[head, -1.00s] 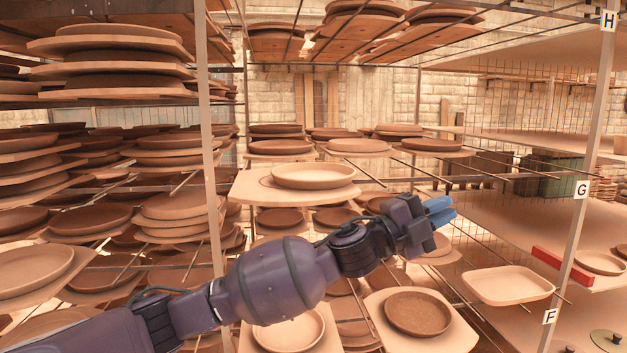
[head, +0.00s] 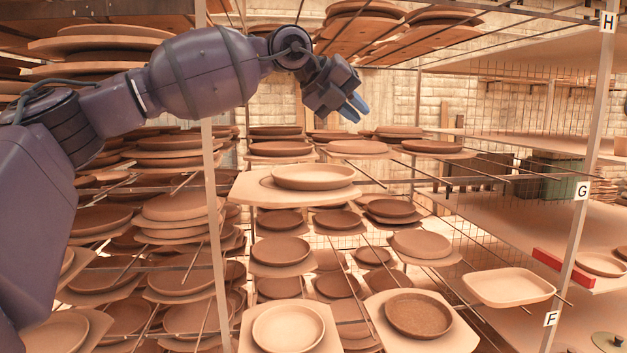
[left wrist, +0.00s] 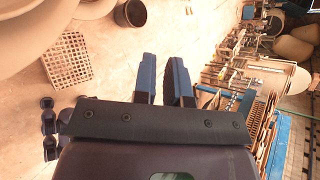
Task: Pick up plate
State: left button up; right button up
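Many round clay plates lie on boards across a wire rack. A pale plate (head: 313,176) sits on a pale board (head: 248,190) near the middle. In front of it, lower down, are another pale plate (head: 288,328) and a brown plate (head: 418,314). Which plate is meant cannot be told. My left gripper (head: 355,107) is raised above and to the right of the middle plate, apart from it and holding nothing. Its two blue fingers show apart in the left wrist view (left wrist: 165,75), with an empty gap. My right gripper is out of view.
A rack post (head: 213,190) stands left of centre and another post (head: 573,235) carries letter labels at right. A pale square-rimmed dish (head: 508,287) and a red block (head: 562,268) are at right. The left wrist view shows floor, a black bucket (left wrist: 130,13) and a crate (left wrist: 68,60).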

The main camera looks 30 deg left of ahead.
pick_arm(q)
jog(key=a+f+n+g+y, duration=0.1)
jog(key=a+f+n+y, duration=0.2)
jog(key=a, duration=0.2)
jog(key=a+f+n+g+y, duration=0.1)
jog(key=a+f+n+y, duration=0.2)
jog(key=a, duration=0.3)
jog(key=a+f+n+g+y, duration=0.1)
jog(key=a+f+n+y, duration=0.2)
jog(key=a+f+n, duration=0.1)
jog(key=shift+w+a+n, duration=0.2)
jog(key=shift+a+n, duration=0.4)
jog(key=shift+a, duration=0.6)
jog(key=shift+p+x, duration=0.35)
jog(key=shift+x, duration=0.4)
jog(key=x, duration=0.3)
jog(key=shift+f+p, duration=0.25)
jog(key=shift+p, duration=0.1)
jog(key=shift+w+a+f, duration=0.15)
jog(key=shift+f, duration=0.3)
grip_shut()
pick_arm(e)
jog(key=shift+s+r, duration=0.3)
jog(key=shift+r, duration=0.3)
